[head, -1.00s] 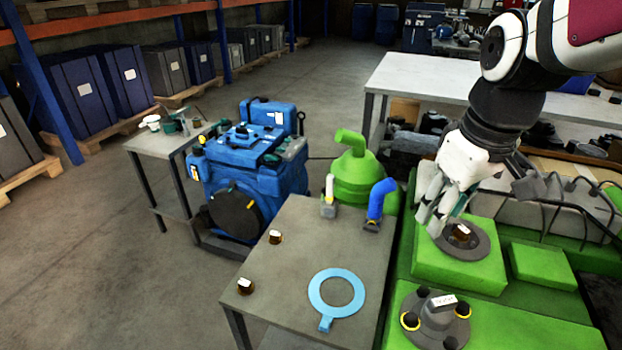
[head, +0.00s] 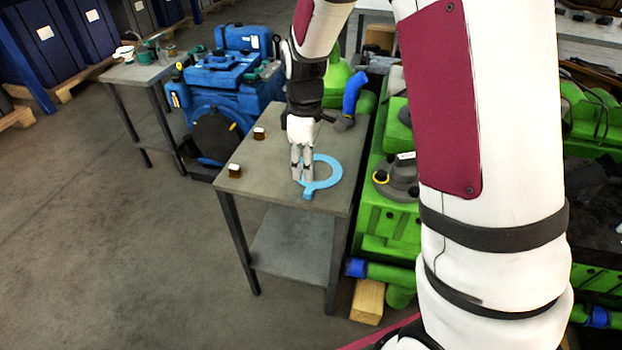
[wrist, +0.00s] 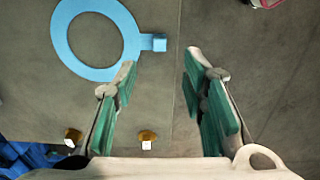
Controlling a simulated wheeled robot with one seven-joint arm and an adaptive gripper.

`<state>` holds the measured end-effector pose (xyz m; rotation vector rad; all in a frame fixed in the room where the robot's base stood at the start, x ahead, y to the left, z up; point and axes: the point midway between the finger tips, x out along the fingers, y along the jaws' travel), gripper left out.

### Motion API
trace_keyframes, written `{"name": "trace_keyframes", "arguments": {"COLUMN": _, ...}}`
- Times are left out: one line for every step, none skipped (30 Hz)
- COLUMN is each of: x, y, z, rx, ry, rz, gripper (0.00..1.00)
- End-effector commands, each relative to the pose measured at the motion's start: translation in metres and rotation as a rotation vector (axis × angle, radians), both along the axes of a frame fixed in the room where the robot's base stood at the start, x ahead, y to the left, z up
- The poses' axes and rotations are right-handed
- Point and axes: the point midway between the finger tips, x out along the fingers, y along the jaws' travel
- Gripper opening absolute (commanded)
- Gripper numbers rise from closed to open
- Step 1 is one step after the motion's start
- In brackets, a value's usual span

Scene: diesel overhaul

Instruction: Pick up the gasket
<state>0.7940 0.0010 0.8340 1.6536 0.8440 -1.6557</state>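The gasket is a flat light-blue ring with a small tab, lying on the grey metal table. In the head view the gasket (head: 330,172) is partly hidden behind my gripper (head: 302,178), which points down over its left side near the tab. In the wrist view the gasket (wrist: 62,50) lies at the upper left, its tab pointing right. My gripper (wrist: 160,62) is open and empty there, its green-padded fingers apart. The tab sits just beyond the fingertips, between their lines. The height of the fingertips above the table is hard to tell.
A green engine block (head: 385,225) stands close on the right. A blue engine (head: 225,85) stands behind left.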

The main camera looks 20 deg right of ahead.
Motion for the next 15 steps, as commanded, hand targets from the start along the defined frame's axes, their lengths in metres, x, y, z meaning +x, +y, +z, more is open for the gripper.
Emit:
{"name": "trace_keyframes", "arguments": {"x": -0.001, "y": 0.0, "z": -0.011, "rx": 0.0, "ry": 0.004, "rz": 0.0, "gripper": 0.38}}
{"name": "trace_keyframes", "arguments": {"x": 0.0, "y": 0.0, "z": -0.015, "rx": 0.0, "ry": 0.004, "rz": 0.0, "gripper": 0.38}}
{"name": "trace_keyframes", "arguments": {"x": 0.0, "y": 0.0, "z": -0.02, "rx": 0.001, "ry": 0.001, "rz": 0.0, "gripper": 0.38}}
{"name": "trace_keyframes", "arguments": {"x": 0.0, "y": 0.0, "z": -0.023, "rx": 0.001, "ry": 0.001, "rz": 0.0, "gripper": 0.38}}
{"name": "trace_keyframes", "arguments": {"x": 0.0, "y": 0.0, "z": -0.025, "rx": 0.001, "ry": 0.001, "rz": 0.0, "gripper": 0.38}}
{"name": "trace_keyframes", "arguments": {"x": 0.0, "y": 0.0, "z": -0.028, "rx": 0.001, "ry": 0.001, "rz": 0.0, "gripper": 0.38}}
{"name": "trace_keyframes", "arguments": {"x": 0.0, "y": 0.0, "z": -0.029, "rx": 0.0, "ry": 0.0, "rz": 0.0, "gripper": 0.38}}
{"name": "trace_keyframes", "arguments": {"x": 0.0, "y": 0.0, "z": -0.031, "rx": 0.0, "ry": 0.0, "rz": 0.0, "gripper": 0.38}}
{"name": "trace_keyframes", "arguments": {"x": 0.0, "y": 0.0, "z": -0.032, "rx": 0.0, "ry": 0.0, "rz": 0.0, "gripper": 0.38}}
{"name": "trace_keyframes", "arguments": {"x": -0.001, "y": 0.0, "z": -0.035, "rx": 0.001, "ry": 0.001, "rz": 0.0, "gripper": 0.38}}
{"name": "trace_keyframes", "arguments": {"x": -0.001, "y": 0.0, "z": -0.037, "rx": 0.0, "ry": 0.001, "rz": 0.0, "gripper": 0.38}}
{"name": "trace_keyframes", "arguments": {"x": -0.001, "y": 0.0, "z": -0.042, "rx": 0.0, "ry": 0.002, "rz": 0.0, "gripper": 0.38}}
{"name": "trace_keyframes", "arguments": {"x": -0.001, "y": 0.001, "z": -0.047, "rx": 0.0, "ry": 0.002, "rz": 0.0, "gripper": 0.38}}
{"name": "trace_keyframes", "arguments": {"x": -0.002, "y": 0.001, "z": -0.051, "rx": 0.0, "ry": 0.002, "rz": 0.0, "gripper": 0.38}}
{"name": "trace_keyframes", "arguments": {"x": -0.002, "y": 0.0, "z": -0.058, "rx": 0.0, "ry": 0.004, "rz": 0.0, "gripper": 0.38}}
